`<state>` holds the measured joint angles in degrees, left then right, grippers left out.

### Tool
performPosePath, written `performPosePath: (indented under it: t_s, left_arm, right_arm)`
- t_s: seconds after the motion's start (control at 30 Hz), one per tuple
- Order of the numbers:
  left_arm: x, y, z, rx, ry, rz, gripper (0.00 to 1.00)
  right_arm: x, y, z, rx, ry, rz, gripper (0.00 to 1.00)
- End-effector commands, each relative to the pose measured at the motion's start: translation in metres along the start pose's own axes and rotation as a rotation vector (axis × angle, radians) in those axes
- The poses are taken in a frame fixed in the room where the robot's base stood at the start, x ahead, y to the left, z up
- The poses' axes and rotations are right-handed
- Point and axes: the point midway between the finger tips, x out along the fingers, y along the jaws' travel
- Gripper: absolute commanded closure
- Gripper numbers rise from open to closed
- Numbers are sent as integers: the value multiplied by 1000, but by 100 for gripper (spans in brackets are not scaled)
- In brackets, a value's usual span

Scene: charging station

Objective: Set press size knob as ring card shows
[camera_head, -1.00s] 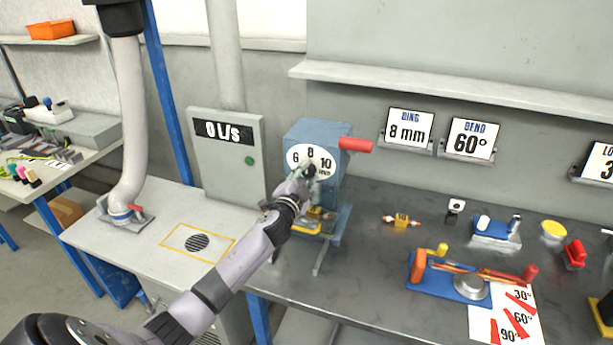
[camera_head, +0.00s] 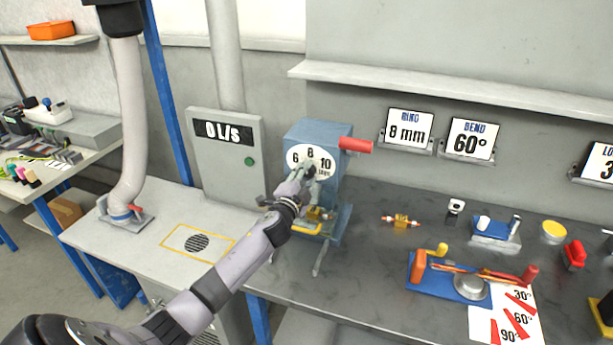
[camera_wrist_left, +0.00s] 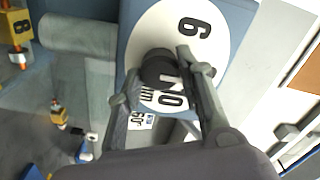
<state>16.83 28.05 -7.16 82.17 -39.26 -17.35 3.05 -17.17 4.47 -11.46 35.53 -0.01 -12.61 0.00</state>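The blue press (camera_head: 326,136) stands on the bench with a white dial (camera_head: 296,154) marked 6, 8 and 10. Its black knob (camera_head: 309,171) is partly covered by my left gripper (camera_head: 306,182) in the head view. In the left wrist view the knob (camera_wrist_left: 160,70) sits between the fingertips of my left gripper (camera_wrist_left: 160,72), close to the right-hand finger. The fingers are apart; a firm hold is not visible. The knob's pointing direction is unclear. The ring card (camera_head: 408,127) on the wall reads 8 mm. My right gripper is not in view.
A bend card (camera_head: 470,140) reads 60°. A blue bending tool (camera_head: 432,281) and a yellow fitting (camera_head: 401,221) are to the right. A grey panel (camera_head: 226,160) reading 0 L/s stands left.

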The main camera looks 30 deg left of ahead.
Motion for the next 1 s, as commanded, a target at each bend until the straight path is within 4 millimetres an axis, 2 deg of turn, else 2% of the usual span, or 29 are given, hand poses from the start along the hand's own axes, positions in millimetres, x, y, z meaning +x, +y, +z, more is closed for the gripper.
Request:
performPosePath:
  t_s: [0.23, 0.63, 0.77, 1.0]
  left_arm:
    - [0, 0, 0, -1, 0, 0, 48]
    - [-5, 1, 0, -1, -1, 1, 48]
    - [-20, 1, 1, -1, 1, 2, 48]
    - [-67, 1, 1, 0, -1, 3, 48]
  right_arm:
    - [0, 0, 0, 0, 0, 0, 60]
    - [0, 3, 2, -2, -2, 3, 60]
    - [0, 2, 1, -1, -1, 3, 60]
    - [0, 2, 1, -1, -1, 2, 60]
